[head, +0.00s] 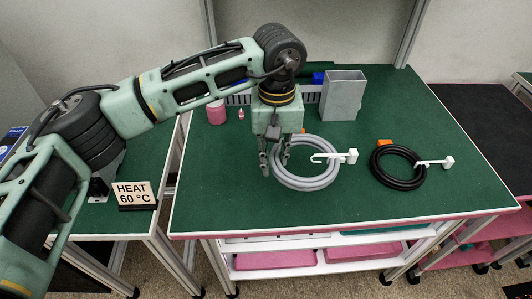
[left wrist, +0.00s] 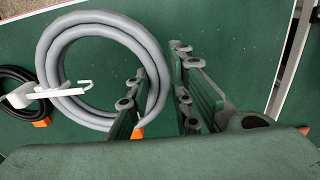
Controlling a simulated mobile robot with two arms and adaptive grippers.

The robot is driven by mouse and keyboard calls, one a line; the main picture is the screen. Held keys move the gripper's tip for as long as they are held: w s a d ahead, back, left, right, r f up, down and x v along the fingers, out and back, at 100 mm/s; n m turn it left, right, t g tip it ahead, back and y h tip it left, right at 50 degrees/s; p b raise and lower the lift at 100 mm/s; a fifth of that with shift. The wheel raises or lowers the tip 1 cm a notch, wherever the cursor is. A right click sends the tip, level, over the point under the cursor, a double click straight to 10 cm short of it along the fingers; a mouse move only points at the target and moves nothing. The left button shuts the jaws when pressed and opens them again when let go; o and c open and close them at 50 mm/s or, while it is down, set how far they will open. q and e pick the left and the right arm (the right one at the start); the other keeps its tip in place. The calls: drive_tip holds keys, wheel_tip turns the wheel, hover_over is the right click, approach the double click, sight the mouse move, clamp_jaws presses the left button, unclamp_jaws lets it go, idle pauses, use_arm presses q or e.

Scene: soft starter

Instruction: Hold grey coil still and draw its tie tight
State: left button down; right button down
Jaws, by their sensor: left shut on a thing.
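The grey coil (head: 318,184) lies flat on the green table top (head: 225,205), left of the black coil. A white tie (head: 350,157) sits at its right side, with a thin hooked tail reaching left over the ring; whether it is tight I cannot tell. My left gripper (head: 274,168) points down at the coil's left edge and is shut on it. My right gripper is not in view.
A black coil (head: 376,174) with its own white tie (head: 436,163) lies to the right. A grey open box (head: 342,98), a pink jar (head: 216,112) and a small bottle (head: 241,114) stand behind. A HEAT 60 °C sign (head: 133,193) is at left. The table front is clear.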

use_arm(q)
drive_tip(key=w+a+b, duration=0.2)
drive_tip(key=w+a, duration=0.3)
drive_tip(key=a, duration=0.6)
drive_tip(key=shift+a+b, duration=0.15)
drive_tip(key=shift+b, duration=0.2)
idle(0.6)
drive_tip(key=shift+f, duration=0.1)
